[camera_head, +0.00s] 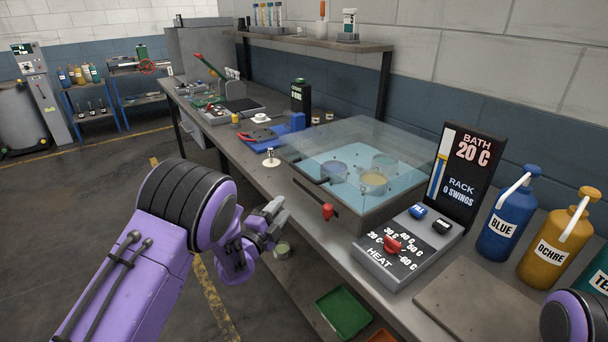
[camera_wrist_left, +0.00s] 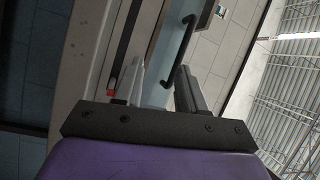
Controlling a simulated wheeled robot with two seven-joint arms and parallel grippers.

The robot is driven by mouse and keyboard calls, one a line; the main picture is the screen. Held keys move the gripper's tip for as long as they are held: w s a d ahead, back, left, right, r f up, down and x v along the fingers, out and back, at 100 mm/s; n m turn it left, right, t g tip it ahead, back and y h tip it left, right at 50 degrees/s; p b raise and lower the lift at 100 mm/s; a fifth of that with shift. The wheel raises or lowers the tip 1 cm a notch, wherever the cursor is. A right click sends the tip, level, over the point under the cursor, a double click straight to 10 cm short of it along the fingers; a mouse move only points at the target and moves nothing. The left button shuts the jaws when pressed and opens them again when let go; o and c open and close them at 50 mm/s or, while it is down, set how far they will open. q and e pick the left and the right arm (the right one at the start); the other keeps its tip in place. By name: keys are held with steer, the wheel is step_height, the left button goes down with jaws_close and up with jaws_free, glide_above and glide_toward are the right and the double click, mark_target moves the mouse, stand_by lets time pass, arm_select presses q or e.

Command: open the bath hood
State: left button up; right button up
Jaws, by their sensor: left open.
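The bath (camera_head: 350,205) sits on the bench with its clear hood (camera_head: 350,140) down over it. Several round vessels show through the hood in the blue liquid. A dark handle (camera_head: 306,174) is on the hood's near left side; it also shows in the left wrist view (camera_wrist_left: 184,45), beyond my fingers. My left gripper (camera_head: 280,208) is open and empty, in front of the bath and apart from the handle. Its two fingers also show in the left wrist view (camera_wrist_left: 161,82). Part of my right arm is at the lower right corner; its gripper is out of view.
A red knob (camera_head: 327,211) sticks out of the bath's front. Right of the bath are a heat panel (camera_head: 405,248), a display (camera_head: 465,175), a blue bottle (camera_head: 508,220) and an ochre bottle (camera_head: 552,243). A small white stand (camera_head: 270,160) is left of the hood.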

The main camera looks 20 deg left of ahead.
mark_target(303, 175)
arm_select(q)
steer(key=w+d+r+m+p, duration=0.1)
steer(key=w+r, duration=0.1)
steer(key=w, duration=0.1)
steer(key=w+d+r+m+h+p, duration=0.1)
steer(key=w, duration=0.3)
steer(key=w+d+r+p, duration=0.1)
steer(key=w+r, duration=0.1)
steer(key=w, duration=0.2)
steer(key=shift+d+r+m+t+h+p, duration=0.25)
steer(key=shift+r+m+t+h+p, duration=0.05)
steer(key=shift+r+m+t, duration=0.1)
steer(key=shift+w+d, duration=0.1)
steer(key=shift+w, duration=0.2)
jaws_close()
